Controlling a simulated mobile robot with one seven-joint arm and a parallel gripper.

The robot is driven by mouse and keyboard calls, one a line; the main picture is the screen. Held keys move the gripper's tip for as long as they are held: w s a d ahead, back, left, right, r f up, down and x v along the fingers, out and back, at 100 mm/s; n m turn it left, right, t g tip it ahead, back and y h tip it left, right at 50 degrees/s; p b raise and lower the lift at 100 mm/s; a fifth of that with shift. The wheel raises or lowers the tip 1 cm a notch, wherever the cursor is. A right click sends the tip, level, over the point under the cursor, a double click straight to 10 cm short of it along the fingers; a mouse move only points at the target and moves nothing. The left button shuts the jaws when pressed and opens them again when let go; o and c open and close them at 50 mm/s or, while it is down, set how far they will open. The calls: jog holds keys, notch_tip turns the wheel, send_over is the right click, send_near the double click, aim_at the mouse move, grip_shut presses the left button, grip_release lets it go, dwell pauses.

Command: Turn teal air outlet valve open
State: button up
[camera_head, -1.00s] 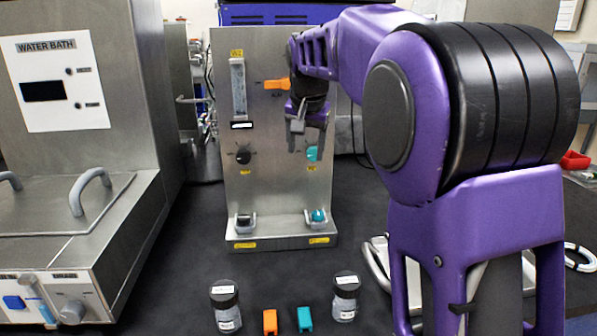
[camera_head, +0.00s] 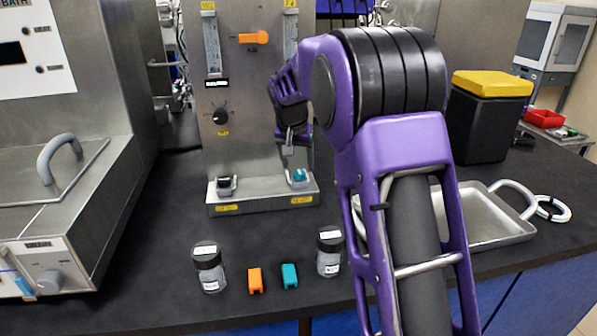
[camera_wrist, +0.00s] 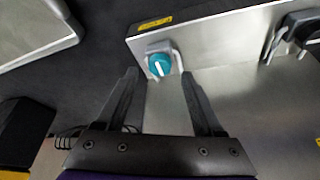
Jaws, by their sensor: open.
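The steel bioreactor panel (camera_head: 240,160) stands at the back centre. A teal knob (camera_head: 299,175) sits in a bracket at the right of its base; it also shows in the wrist view (camera_wrist: 158,66), with a white line on its face. My gripper (camera_head: 289,150) is open and empty in front of the panel's lower right, just above this knob in the head view. In the wrist view my gripper (camera_wrist: 160,75) has its fingertips apart, with the knob between them in the picture; contact is not visible. The upper teal valve on the panel is hidden behind my arm.
A black bracketed knob (camera_head: 226,184) is at the base's left, a black dial (camera_head: 220,117) and orange valve (camera_head: 253,38) above. Two bottles, an orange block (camera_head: 255,280) and a teal block (camera_head: 289,275) stand in front. A metal tray (camera_head: 480,215) is at right.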

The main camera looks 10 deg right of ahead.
aim_at(299, 173)
jog(key=shift+x, duration=1.55)
grip_shut()
